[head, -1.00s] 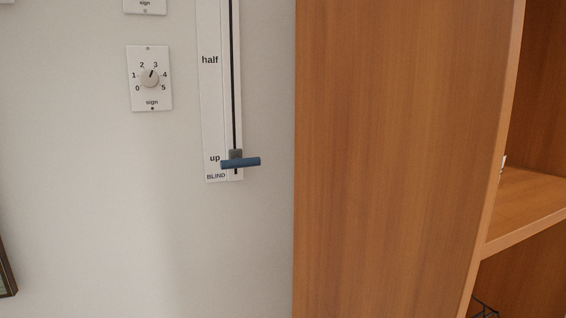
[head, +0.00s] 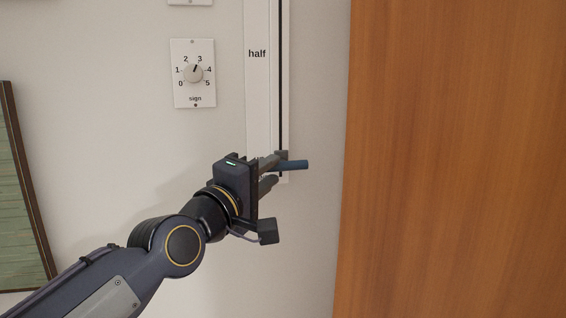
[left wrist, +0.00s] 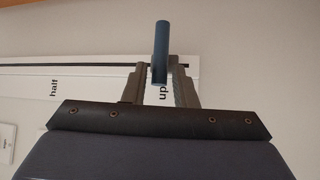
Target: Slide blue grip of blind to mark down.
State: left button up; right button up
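The blind panel (head: 258,100) is a tall white strip on the wall with a dark vertical slot and the mark "half" (head: 257,54). The blue grip (head: 293,165) is a short bar near the strip's lower end. I see no mark "down". My right gripper is out of view.
A dial plate (head: 194,74) is on the wall left of the strip. A wooden cabinet side (head: 450,160) stands close on the right. A framed picture (head: 22,200) hangs at the far left. The wall below the strip is clear.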

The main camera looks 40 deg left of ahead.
aim_at(272, 170)
pick_arm(q)
jog(key=shift+w+a+r, duration=0.1)
jog(key=shift+w, duration=0.8)
jog(key=shift+w+a+r, duration=0.1)
jog(key=shift+w, duration=0.75)
jog(key=shift+c, duration=0.2)
grip_shut()
